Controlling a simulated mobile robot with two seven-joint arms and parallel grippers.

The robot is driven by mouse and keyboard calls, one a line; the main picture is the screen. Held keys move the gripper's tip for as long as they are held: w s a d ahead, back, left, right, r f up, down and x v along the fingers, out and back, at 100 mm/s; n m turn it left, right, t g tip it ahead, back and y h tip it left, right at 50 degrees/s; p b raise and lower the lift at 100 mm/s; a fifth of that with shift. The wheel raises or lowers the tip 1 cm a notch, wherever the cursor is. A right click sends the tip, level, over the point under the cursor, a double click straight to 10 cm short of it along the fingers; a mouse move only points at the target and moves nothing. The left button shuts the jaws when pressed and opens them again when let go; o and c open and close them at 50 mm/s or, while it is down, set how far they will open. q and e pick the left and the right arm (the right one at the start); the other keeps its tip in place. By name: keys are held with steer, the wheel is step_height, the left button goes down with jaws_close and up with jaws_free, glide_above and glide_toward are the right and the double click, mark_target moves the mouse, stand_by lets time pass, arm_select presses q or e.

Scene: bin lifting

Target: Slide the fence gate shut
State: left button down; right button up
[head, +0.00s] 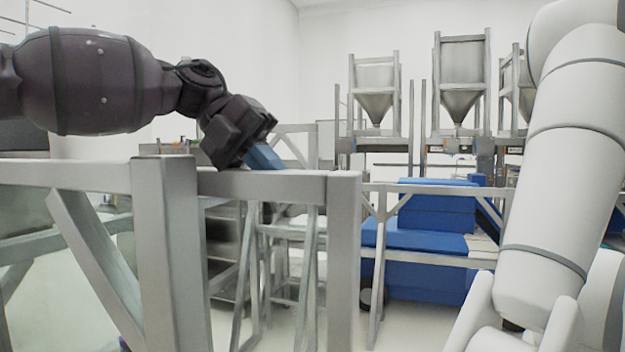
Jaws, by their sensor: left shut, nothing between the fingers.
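A grey metal fence stands close in front of me. Its gate appears to be the framed section with a top rail (265,184) between a thick left post (166,255) and a right post (343,265); I cannot tell for certain which part slides. My dark left arm comes in from the left above the fence. My left gripper (264,158) is shut and empty, pointing down and right at the top rail, with its blue tip just above or behind it. Whether it touches the rail is unclear. My right gripper is not in view.
A large white jointed arm (568,150) fills the right side. Blue bins (420,265) stand behind a lighter fence frame (420,257) to the right of the right post. Metal hoppers (375,85) stand at the back. A narrow gap shows right of that post.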

arm_select(q)
steer(key=s+d+f+p, duration=0.1)
steer(key=s+d+f, duration=0.1)
steer(key=d, duration=0.3)
steer(key=shift+s+d, duration=0.2)
steer(key=shift+d, duration=0.1)
steer(key=shift+s+d, duration=0.1)
steer(key=shift+d, duration=0.05)
